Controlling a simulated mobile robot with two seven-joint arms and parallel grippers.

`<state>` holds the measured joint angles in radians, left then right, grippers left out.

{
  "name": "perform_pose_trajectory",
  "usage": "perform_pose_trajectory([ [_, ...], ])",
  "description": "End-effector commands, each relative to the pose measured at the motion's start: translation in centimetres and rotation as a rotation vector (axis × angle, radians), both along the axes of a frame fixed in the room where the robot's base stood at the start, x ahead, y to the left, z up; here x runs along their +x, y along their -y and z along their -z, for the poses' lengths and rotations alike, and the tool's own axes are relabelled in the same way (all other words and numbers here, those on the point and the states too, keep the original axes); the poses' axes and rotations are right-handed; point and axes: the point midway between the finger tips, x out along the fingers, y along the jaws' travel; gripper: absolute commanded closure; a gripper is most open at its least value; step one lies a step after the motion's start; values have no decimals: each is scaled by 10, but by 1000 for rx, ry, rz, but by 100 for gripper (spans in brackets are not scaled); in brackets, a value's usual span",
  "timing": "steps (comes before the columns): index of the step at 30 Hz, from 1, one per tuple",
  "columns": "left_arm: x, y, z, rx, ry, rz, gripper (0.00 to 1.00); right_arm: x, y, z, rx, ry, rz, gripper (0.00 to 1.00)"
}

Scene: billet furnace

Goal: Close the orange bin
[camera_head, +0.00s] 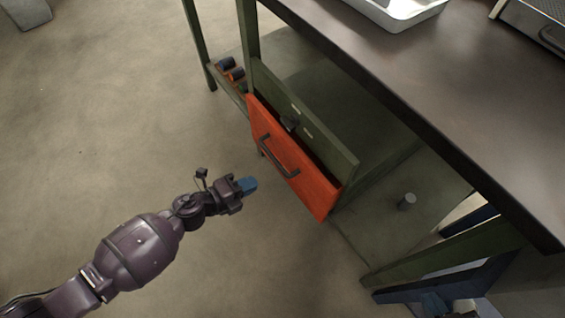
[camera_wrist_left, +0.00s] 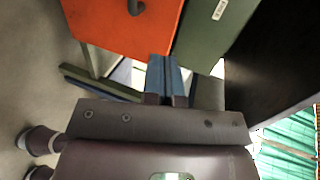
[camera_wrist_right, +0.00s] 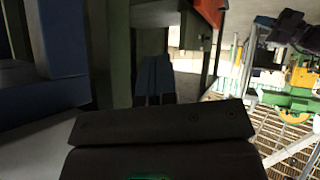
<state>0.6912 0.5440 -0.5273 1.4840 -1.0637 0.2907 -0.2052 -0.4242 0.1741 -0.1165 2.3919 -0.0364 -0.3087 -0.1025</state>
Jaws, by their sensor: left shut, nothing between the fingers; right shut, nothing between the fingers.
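The orange bin (camera_head: 310,188) is a drawer with a dark bar handle, below a green drawer front (camera_head: 300,118) in the green cabinet. Its front stands out from the cabinet, with a dark gap behind its top edge, so it is partly open. My left gripper (camera_head: 248,185) is shut and empty, left of the orange front and apart from it. In the left wrist view the orange front (camera_wrist_left: 120,22) is beyond the shut blue fingers (camera_wrist_left: 166,75). My right gripper (camera_wrist_right: 154,78) is shut and empty; an orange part (camera_wrist_right: 210,10) shows at the top of its view.
The dark tabletop (camera_head: 440,75) overhangs the cabinet on the right, with a white tray (camera_head: 400,14) on it. Green legs and a blue frame (camera_head: 405,296) stand at the lower right.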

Motion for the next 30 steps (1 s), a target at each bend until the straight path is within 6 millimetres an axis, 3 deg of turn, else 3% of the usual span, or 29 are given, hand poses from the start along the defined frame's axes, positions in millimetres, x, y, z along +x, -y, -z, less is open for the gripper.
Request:
perform_pose_trajectory([
  [5,10,14,4,-3,3,0,100,0,1,1,6,12,4,100],
  [20,56,80,32,-2,-1,0,100,-1,5,5,47,94,30,100],
  [30,78,107,28,-2,3,0,100,1,6,2,56,122,36,100],
])
